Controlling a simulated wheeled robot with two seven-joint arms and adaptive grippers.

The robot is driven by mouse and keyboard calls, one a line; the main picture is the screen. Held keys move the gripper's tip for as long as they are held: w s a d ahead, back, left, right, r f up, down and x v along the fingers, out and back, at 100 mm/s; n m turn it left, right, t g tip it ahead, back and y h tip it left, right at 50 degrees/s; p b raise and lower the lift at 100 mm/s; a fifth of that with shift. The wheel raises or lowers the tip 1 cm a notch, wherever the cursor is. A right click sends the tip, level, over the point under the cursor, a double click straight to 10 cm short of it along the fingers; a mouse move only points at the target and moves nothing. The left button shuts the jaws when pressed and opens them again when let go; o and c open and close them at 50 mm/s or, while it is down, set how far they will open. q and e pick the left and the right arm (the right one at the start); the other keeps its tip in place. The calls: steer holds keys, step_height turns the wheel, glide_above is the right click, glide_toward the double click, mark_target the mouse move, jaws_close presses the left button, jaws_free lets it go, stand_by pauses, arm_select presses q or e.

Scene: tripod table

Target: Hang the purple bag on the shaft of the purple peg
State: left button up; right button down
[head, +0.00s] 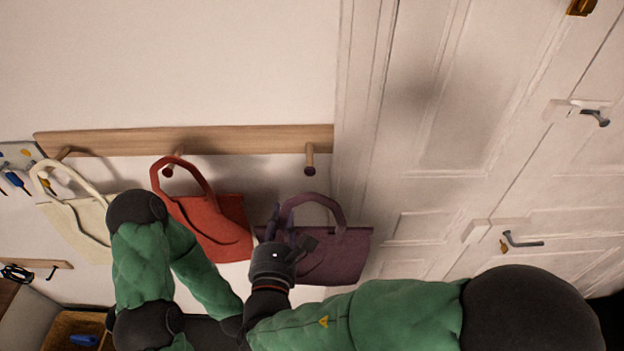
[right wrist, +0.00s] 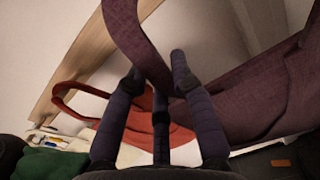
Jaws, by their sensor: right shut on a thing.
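The purple bag (head: 345,262) hangs upright, its arched handle just below the purple peg (head: 309,160) in the head view. That peg is a bare wooden shaft with a dark purple tip. A gap shows between tip and handle. My right gripper (head: 281,222) is at the left side of the bag, shut on its handle. In the right wrist view the purple bag's handle strap (right wrist: 138,42) passes between the fingers of my right gripper (right wrist: 160,85). The peg cannot be made out there. My left gripper is not in view.
A wooden rail (head: 240,139) carries the pegs on the wall. A red bag (head: 215,225) hangs on the middle peg, close left of my right gripper. A cream bag (head: 75,225) hangs further left. A white door (head: 450,150) stands to the right.

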steer(key=shift+s+r+y, duration=0.1)
steer(key=shift+r+y, duration=0.1)
steer(key=shift+y, duration=0.3)
steer(key=shift+w+a, duration=0.2)
steer(key=shift+w, duration=0.25)
steer(key=shift+w+d+f, duration=0.1)
steer(key=shift+w+f, duration=0.05)
steer(key=shift+w, duration=0.5)
steer(key=w+f+b, duration=0.2)
steer(key=w+b, duration=0.1)
steer(key=w, duration=0.7)
steer(key=shift+w, duration=0.15)
steer(key=shift+f, duration=0.1)
stand_by(0.4)
